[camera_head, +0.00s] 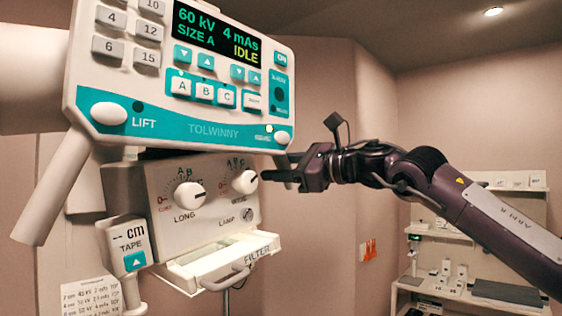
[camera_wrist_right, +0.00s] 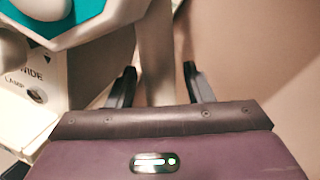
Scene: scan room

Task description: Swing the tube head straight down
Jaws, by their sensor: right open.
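The tube head fills the left of the head view. Its white and teal control panel (camera_head: 190,75) shows 60 kV, 4 mAs, SIZE A and IDLE. Below it hangs the white collimator box (camera_head: 225,222) with LONG and WIDE knobs. A pale grip handle (camera_head: 50,195) slants down from the panel's left side. My right gripper (camera_head: 268,180) is open at the panel's lower right corner, beside the WIDE knob. In the wrist view a pale bar (camera_wrist_right: 155,50) stands between its two dark fingers, with gaps on both sides; it looks like the other handle. My left gripper is out of view.
A filter drawer (camera_head: 220,262) sticks out below the collimator, and a tape unit (camera_head: 128,245) sits at its left. Shelves (camera_head: 450,232) and a counter with small items stand at the back right. The space between is clear.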

